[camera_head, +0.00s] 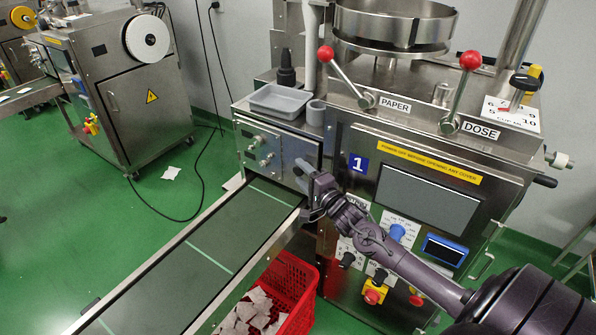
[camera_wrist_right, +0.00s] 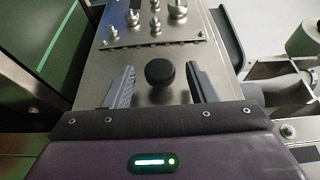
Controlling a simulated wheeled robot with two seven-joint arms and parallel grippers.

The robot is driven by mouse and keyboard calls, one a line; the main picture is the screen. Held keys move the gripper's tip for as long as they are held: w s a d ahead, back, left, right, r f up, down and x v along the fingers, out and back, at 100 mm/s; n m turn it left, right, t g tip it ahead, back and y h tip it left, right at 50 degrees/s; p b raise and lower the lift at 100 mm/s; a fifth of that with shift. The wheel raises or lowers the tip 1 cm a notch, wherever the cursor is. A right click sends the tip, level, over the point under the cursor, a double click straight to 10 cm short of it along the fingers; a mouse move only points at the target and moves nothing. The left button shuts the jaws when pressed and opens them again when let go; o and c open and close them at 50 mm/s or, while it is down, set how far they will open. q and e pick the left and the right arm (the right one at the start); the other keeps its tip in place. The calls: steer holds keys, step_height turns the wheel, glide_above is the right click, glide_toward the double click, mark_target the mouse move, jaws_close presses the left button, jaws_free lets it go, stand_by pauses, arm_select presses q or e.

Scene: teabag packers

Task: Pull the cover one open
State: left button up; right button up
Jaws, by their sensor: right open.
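Cover one (camera_head: 296,148) is a small steel panel on the left front of the machine, above the conveyor, and it looks closed. A blue "1" label is to its right. In the right wrist view the steel plate (camera_wrist_right: 188,98) has a round black knob (camera_wrist_right: 160,72) and a hinge strip. My right gripper (camera_head: 305,174) is open in front of the panel, its fingers one on each side of the knob in the wrist view, with visible gaps. In the head view it hides the knob. My left gripper is not in view.
The conveyor (camera_head: 205,262) runs below the panel to the lower left. A red crate (camera_head: 302,292) with tea bags stands beside it. A grey tray (camera_head: 280,100) sits above the panel. Red-knobbed PAPER (camera_head: 326,53) and DOSE (camera_head: 470,61) levers stand higher up.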

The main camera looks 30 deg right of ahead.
steer(key=shift+w, duration=1.2)
steer(key=c, duration=1)
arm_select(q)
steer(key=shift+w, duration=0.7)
arm_select(e)
jaws_close()
